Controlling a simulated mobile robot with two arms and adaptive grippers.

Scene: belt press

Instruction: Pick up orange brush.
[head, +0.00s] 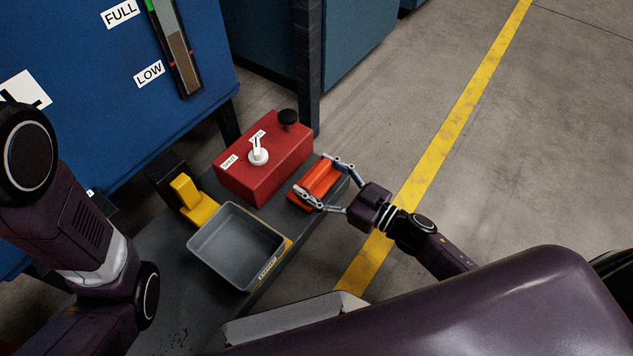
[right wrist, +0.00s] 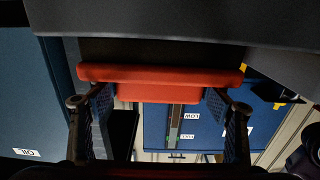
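The orange brush (head: 318,180) lies at the right end of a dark grey bench (head: 175,285), just right of a red box. It also shows in the right wrist view (right wrist: 160,76) as a wide orange bar with a narrower block below it. My right gripper (head: 312,174) reaches in from the right with its fingers spread, one near each end of the brush. In the right wrist view the fingers stand on both sides of the narrower block, with small gaps visible. My left arm shows at the left; its gripper is out of view.
The red box (head: 265,165) has a white lever and a black knob. A grey tray (head: 237,245) stands in front of it, and a yellow object (head: 195,200) is to the left. A dark post (head: 307,65) rises behind. Open floor with a yellow line (head: 440,145) lies right.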

